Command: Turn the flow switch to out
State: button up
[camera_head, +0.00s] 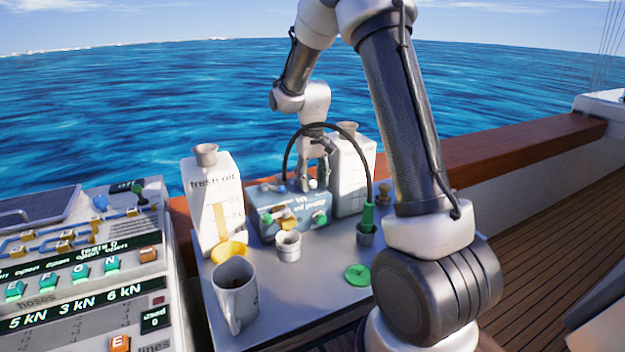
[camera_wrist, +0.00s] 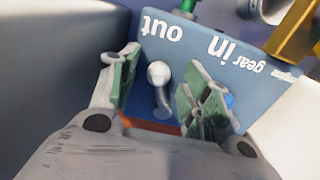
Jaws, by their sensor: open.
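The flow switch (camera_wrist: 158,74) is a short lever with a white ball knob in the wrist view, in front of a blue panel with the upside-down words "out" and "in". The knob lies between the two fingers of my gripper (camera_wrist: 164,82), which is open with gaps on both sides. I cannot tell for sure which way the lever leans. In the head view the blue oil pump box (camera_head: 265,219) stands on the grey table, with my gripper (camera_head: 313,180) above its back. The switch is small and partly hidden by the fingers there.
A fresh oil jug (camera_head: 200,205) and another white jug (camera_head: 352,195) flank the pump. A mug (camera_head: 237,296), a small cup (camera_head: 288,250), a yellow cap (camera_head: 229,251) and a green cap (camera_head: 357,275) are in front.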

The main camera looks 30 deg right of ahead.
jog(key=shift+f, duration=0.1)
jog(key=c, duration=1)
jog(key=shift+w+d+n, duration=0.15)
jog(key=shift+d+n, duration=0.2)
jog(key=shift+n, duration=0.45)
jog(key=shift+c, duration=0.3)
jog(key=o, duration=1.1)
jog(key=shift+c, duration=0.2)
notch_tip(320, 180, up, 12)
